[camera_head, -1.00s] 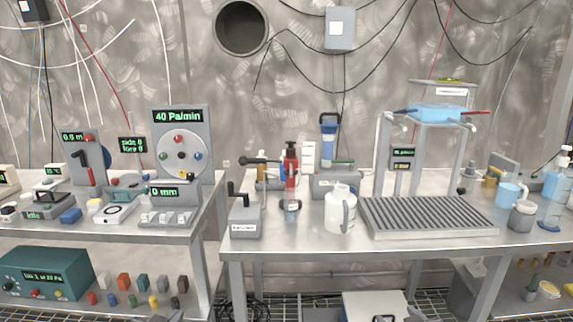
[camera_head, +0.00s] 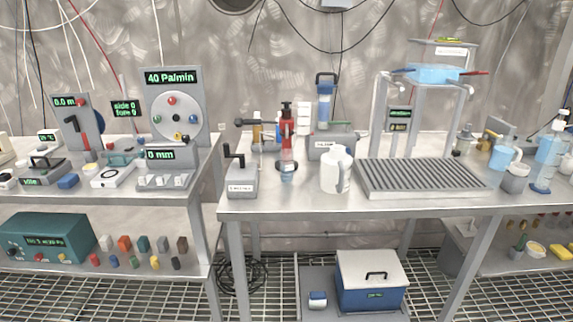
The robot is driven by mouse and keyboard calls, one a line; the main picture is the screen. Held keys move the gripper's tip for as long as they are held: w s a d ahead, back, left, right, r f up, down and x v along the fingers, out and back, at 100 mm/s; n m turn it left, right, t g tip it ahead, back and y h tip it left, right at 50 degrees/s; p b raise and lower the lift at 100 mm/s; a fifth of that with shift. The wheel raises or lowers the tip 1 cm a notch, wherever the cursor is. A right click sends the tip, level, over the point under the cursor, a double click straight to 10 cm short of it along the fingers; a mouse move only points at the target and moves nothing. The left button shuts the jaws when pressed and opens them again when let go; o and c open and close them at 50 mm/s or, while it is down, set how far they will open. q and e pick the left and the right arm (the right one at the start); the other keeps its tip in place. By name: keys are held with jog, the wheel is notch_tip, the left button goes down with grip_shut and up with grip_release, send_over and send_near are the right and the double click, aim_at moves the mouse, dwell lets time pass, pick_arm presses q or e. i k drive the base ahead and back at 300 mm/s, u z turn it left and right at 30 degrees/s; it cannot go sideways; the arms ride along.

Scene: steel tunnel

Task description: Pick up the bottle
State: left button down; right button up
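Several bottle-like things stand on the steel benches, and I cannot tell which one the task names. A white bottle-like jug with a side handle (camera_head: 333,172) stands upright near the front of the middle bench. A small clear container with bluish contents (camera_head: 287,172) stands to its left, below a red device (camera_head: 287,125). A pale blue pump-top bottle (camera_head: 548,155) stands upright at the far right. A light blue jug (camera_head: 503,154) is to its left. Neither of my grippers shows in the head view.
A ribbed grey drain tray (camera_head: 424,190) lies right of the white jug. A crank box (camera_head: 242,180) stands to its left. A metal stand holds a blue tray (camera_head: 432,73). A blue cooler with a white lid (camera_head: 370,285) sits below the bench. Bare bench (camera_head: 290,205) runs along the front edge.

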aim_at(286, 156)
jog(key=z, duration=0.05)
jog(key=k, duration=0.4)
jog(key=u, duration=1)
jog(key=i, duration=1.3)
jog(key=z, duration=0.4)
